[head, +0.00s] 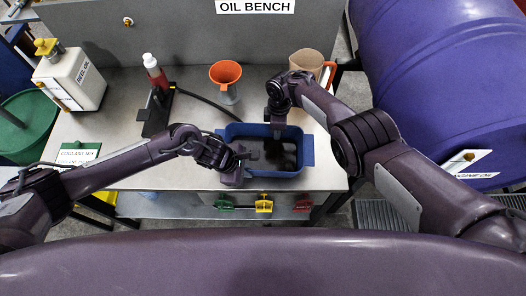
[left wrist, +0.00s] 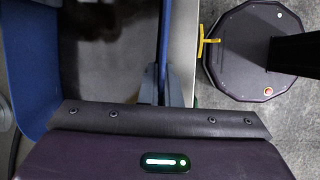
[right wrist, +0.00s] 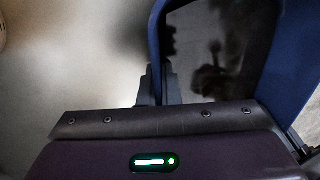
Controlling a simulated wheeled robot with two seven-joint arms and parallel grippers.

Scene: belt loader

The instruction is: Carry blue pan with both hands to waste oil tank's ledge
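The blue pan (head: 262,173) is at the front of the bench, with dark liquid in it. I cannot tell whether it rests on the top or is slightly raised. My left gripper (head: 240,160) is at the pan's near left side; in the left wrist view its fingers (left wrist: 162,88) close around the blue wall (left wrist: 166,40). My right gripper (head: 277,122) is at the far side; in the right wrist view its fingers (right wrist: 157,88) close around the wall (right wrist: 155,35). No waste oil tank label or ledge is clearly readable.
Coloured valves (head: 264,204) sit below the front edge.

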